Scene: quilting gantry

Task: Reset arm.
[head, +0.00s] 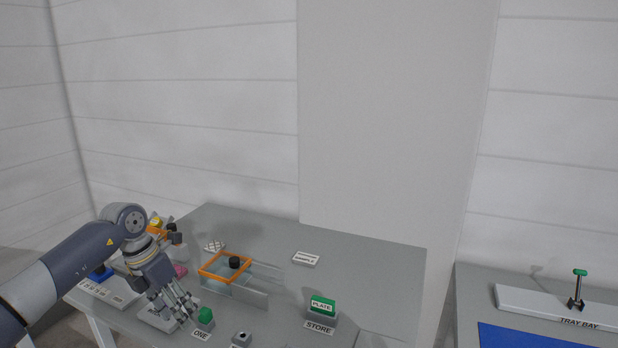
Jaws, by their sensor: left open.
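My left gripper (181,309) is at the end of my arm, which comes in from the left. Its fingers are apart and point down over the front left of the grey table (375,265). It appears empty. A small green block (205,316) is just to the right of the fingertips, behind a label reading ONE (201,335). I cannot tell whether the fingers touch it. My right gripper does not show in the head view.
A green PLATE block (322,304) sits behind the STORE label (319,327). Small items crowd behind my arm. The table's back right is mostly clear. A second bench holds a TRAY BAY (540,303).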

